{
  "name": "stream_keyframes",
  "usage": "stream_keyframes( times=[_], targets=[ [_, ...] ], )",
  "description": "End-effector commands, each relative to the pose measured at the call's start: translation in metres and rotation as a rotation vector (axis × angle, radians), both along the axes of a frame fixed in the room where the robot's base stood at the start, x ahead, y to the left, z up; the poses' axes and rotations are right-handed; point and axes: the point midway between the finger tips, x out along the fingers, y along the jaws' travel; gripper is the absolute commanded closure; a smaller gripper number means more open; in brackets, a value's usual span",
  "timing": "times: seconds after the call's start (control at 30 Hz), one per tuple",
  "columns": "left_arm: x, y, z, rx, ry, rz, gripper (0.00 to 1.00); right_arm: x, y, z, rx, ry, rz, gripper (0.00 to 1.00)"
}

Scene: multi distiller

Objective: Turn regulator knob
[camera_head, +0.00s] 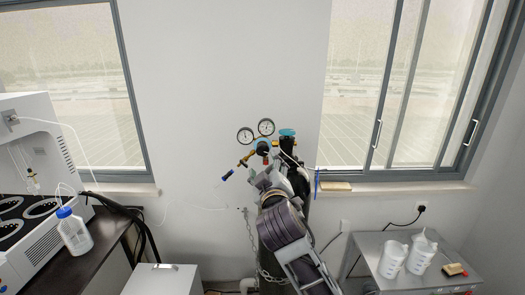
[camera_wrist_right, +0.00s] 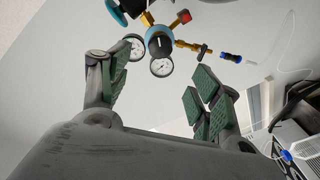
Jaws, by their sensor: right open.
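The regulator shows in the head view with two round gauges (camera_head: 245,135) (camera_head: 266,127) and a dark front knob (camera_head: 262,147). In the right wrist view the round knob, with a blue rim and dark centre (camera_wrist_right: 158,42), sits between the two gauges (camera_wrist_right: 161,67). My right gripper (camera_head: 263,180) is just below the regulator in the head view. In the wrist view its green-padded fingers (camera_wrist_right: 155,88) are spread wide, with nothing between them. The knob lies beyond the fingertips, apart from them. My left gripper is not in view.
A turquoise valve handwheel (camera_head: 287,132) tops the cylinder, mostly hidden behind my right arm. A brass outlet with a blue fitting (camera_head: 227,175) points left. A chain (camera_head: 250,232) hangs nearby. A steel table with white jugs (camera_head: 393,258) stands right; a distiller (camera_head: 35,150) stands left.

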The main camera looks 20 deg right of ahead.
Motion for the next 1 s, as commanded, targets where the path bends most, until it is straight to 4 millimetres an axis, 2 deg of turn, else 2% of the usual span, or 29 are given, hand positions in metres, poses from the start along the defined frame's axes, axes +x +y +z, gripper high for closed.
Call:
stream_keyframes(
  times=[0.37, 1.0],
  targets=[
    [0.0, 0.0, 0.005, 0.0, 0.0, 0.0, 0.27, 0.016, -0.003, 0.001, -0.002, -0.001, 0.0, 0.36],
    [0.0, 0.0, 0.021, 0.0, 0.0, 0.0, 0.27, 0.078, -0.015, 0.002, -0.001, 0.0, -0.001, 0.36]
  ],
)
